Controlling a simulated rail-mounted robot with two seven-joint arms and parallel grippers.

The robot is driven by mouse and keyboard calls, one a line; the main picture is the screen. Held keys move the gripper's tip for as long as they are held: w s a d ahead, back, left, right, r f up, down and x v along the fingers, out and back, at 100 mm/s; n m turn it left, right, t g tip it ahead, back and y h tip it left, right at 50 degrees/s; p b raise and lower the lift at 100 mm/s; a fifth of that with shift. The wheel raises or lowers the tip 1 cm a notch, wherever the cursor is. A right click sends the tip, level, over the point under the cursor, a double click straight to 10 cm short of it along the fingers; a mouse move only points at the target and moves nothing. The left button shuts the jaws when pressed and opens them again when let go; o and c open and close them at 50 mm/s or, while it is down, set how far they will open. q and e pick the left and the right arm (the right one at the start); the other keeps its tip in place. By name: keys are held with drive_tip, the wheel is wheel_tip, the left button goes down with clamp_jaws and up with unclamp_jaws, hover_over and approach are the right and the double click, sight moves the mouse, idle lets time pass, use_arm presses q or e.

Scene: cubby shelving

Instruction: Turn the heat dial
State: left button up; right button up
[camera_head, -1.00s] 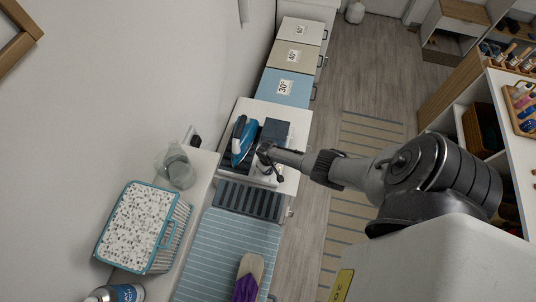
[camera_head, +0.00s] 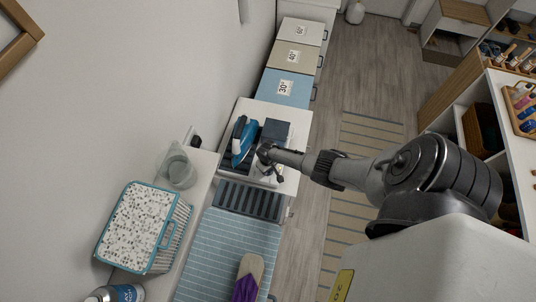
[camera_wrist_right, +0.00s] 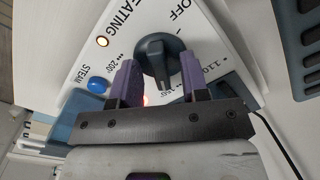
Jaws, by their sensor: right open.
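The heat dial (camera_wrist_right: 160,60) is a dark grey knob with a raised bar on a white panel (camera_wrist_right: 222,42). The panel carries the marks OFF, 110, 150 and 200. The bar lies roughly upright in the right wrist view, its lower end towards the 150 mark. My right gripper (camera_wrist_right: 161,78) is open, with one purple finger on each side of the dial. I cannot tell whether the fingers touch it. In the head view my right gripper (camera_head: 266,160) is over the white station, and the dial is hidden there. My left gripper is out of view.
A blue steam button (camera_wrist_right: 97,84) and a lit lamp (camera_wrist_right: 102,41) sit near the dial. A blue iron (camera_head: 243,140) stands beside my gripper on its station. A striped ironing board (camera_head: 235,240), a basket (camera_head: 140,228) and a glass jug (camera_head: 177,167) are nearer.

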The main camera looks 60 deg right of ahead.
drive_tip(key=shift+r, duration=0.55)
wheel_tip(320, 180, up, 12)
drive_tip(key=p, duration=0.2)
drive_tip(key=shift+r+p, duration=0.25)
drive_tip(key=shift+p, duration=0.1)
